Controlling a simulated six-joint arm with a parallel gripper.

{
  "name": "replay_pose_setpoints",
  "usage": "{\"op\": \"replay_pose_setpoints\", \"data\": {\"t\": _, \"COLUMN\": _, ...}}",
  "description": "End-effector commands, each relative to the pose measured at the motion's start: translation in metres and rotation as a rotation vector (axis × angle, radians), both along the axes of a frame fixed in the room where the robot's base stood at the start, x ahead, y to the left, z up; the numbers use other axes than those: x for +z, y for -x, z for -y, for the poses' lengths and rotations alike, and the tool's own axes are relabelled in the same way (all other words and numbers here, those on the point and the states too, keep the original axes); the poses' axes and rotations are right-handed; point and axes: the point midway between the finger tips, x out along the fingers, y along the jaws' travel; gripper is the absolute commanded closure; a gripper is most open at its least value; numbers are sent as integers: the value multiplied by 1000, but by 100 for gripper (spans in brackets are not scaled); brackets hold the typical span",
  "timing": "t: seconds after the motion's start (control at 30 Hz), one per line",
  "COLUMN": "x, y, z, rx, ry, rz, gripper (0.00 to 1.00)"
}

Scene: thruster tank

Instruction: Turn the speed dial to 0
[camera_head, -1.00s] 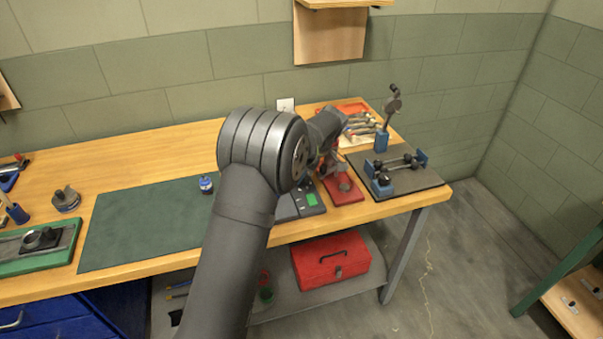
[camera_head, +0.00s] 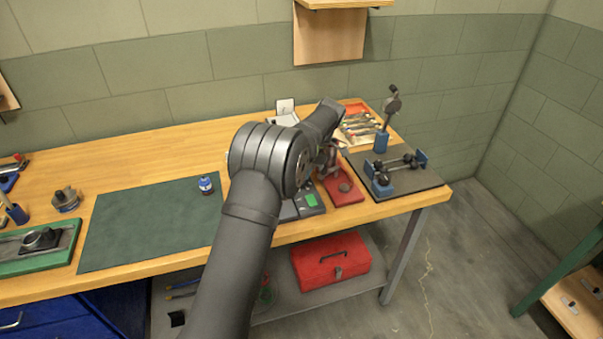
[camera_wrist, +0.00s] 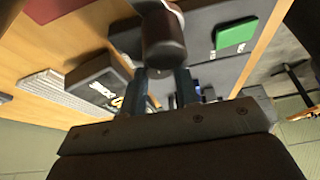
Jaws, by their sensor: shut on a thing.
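A dark rounded knob (camera_wrist: 163,42), apparently the speed dial, stands out from a dark grey panel (camera_wrist: 205,38) in the wrist view. My gripper (camera_wrist: 160,78) has one finger on either side of the knob's near end and is shut on it. Any mark or number at the dial is hidden or too small to read. The panel carries a green screen (camera_wrist: 236,33). In the head view the panel (camera_head: 290,212) and its green screen (camera_head: 312,200) show just right of my arm. My arm hides the dial and fingertips there.
A red-based device (camera_head: 342,189) stands close right of the panel. A black box with a label (camera_wrist: 100,83) lies near my fingers in the wrist view. A red toolbox (camera_head: 331,259) sits on the lower shelf.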

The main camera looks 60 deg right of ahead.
Motion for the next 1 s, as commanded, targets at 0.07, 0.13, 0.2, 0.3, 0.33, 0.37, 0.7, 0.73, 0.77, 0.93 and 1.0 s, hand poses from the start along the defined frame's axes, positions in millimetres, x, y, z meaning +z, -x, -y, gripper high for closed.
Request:
{"op": "replay_pose_setpoints", "data": {"t": 0.07, "x": 0, "y": 1, "z": 0, "rx": 4, "ry": 0, "rz": -1, "gripper": 94}}
{"op": "replay_pose_setpoints", "data": {"t": 0.13, "x": 0, "y": 1, "z": 0, "rx": 4, "ry": 0, "rz": -1, "gripper": 94}}
{"op": "replay_pose_setpoints", "data": {"t": 0.2, "x": 0, "y": 1, "z": 0, "rx": 4, "ry": 0, "rz": -1, "gripper": 94}}
{"op": "replay_pose_setpoints", "data": {"t": 0.3, "x": 0, "y": 1, "z": 0, "rx": 4, "ry": 1, "rz": 0, "gripper": 94}}
{"op": "replay_pose_setpoints", "data": {"t": 0.33, "x": 0, "y": 1, "z": 0, "rx": 4, "ry": 1, "rz": 0, "gripper": 94}}
{"op": "replay_pose_setpoints", "data": {"t": 0.37, "x": 0, "y": 1, "z": 0, "rx": 4, "ry": 1, "rz": 0, "gripper": 94}}
{"op": "replay_pose_setpoints", "data": {"t": 0.7, "x": 0, "y": 0, "z": 0, "rx": 3, "ry": 1, "rz": -1, "gripper": 50}}
{"op": "replay_pose_setpoints", "data": {"t": 0.73, "x": 0, "y": 0, "z": 0, "rx": 3, "ry": 1, "rz": -1, "gripper": 50}}
{"op": "replay_pose_setpoints", "data": {"t": 0.77, "x": 0, "y": 0, "z": 0, "rx": 3, "ry": 1, "rz": -1, "gripper": 50}}
{"op": "replay_pose_setpoints", "data": {"t": 0.93, "x": 13, "y": 4, "z": 4, "rx": 2, "ry": 3, "rz": 0, "gripper": 50}}
{"op": "replay_pose_setpoints", "data": {"t": 1.0, "x": 25, "y": 8, "z": 8, "rx": 3, "ry": 5, "rz": 1, "gripper": 50}}
